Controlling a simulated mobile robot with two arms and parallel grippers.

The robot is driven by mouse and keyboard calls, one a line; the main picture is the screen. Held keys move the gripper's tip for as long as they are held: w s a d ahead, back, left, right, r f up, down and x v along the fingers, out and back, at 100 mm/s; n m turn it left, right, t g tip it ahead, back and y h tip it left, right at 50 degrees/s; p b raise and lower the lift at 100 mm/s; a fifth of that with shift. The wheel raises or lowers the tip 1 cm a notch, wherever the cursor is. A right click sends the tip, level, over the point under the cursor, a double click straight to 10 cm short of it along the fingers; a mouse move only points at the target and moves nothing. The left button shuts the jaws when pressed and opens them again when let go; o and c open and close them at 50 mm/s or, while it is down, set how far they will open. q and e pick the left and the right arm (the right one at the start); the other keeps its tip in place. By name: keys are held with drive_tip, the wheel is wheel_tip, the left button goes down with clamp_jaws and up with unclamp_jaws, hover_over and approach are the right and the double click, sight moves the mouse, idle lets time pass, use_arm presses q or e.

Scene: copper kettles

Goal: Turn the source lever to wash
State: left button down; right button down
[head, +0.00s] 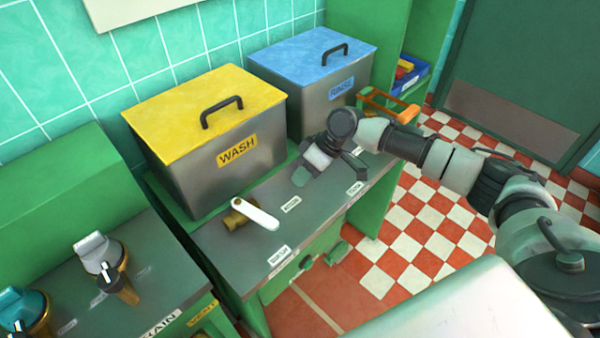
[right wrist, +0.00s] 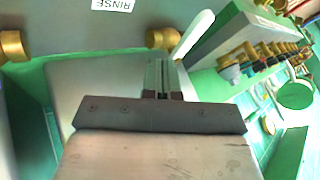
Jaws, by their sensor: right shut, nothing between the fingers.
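The source lever (head: 257,214) is a white handle on a brass valve body (head: 238,216). It sits on the grey counter in front of the yellow-lidded WASH tank (head: 232,150). Its handle points to the lower right in the head view. A white handle (right wrist: 195,35) with a brass fitting (right wrist: 160,38) also shows beyond my fingers in the right wrist view. My right gripper (head: 301,177) is shut and empty over the counter, to the right of the lever and apart from it. Its closed fingers (right wrist: 163,80) show in the right wrist view. My left gripper is out of view.
The blue-lidded RINSE tank (head: 312,85) stands behind my right gripper. Small white labels (head: 279,255) lie on the counter; their words are hard to read. Another counter (head: 150,275) with brass fittings (head: 105,260) is at the left. Checkered floor (head: 420,225) lies right.

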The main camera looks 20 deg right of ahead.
sight(254, 213)
drive_tip(key=x, duration=0.7)
drive_tip(key=shift+w+a+f+p, duration=0.1)
drive_tip(key=shift+f+p, duration=0.1)
drive_tip(key=shift+p, duration=0.15)
drive_tip(key=shift+s+a+r+p, duration=0.1)
drive_tip(key=shift+s+a+p, duration=0.25)
drive_tip(key=shift+a, duration=0.15)
drive_tip(key=shift+s+a+r+p, duration=0.15)
drive_tip(key=shift+s+a+p, duration=0.2)
drive_tip(key=shift+a, duration=0.2)
drive_tip(key=shift+s+a, duration=0.35)
drive_tip(key=shift+a, duration=0.1)
drive_tip(key=shift+a+f, duration=0.1)
drive_tip(key=shift+f, duration=0.05)
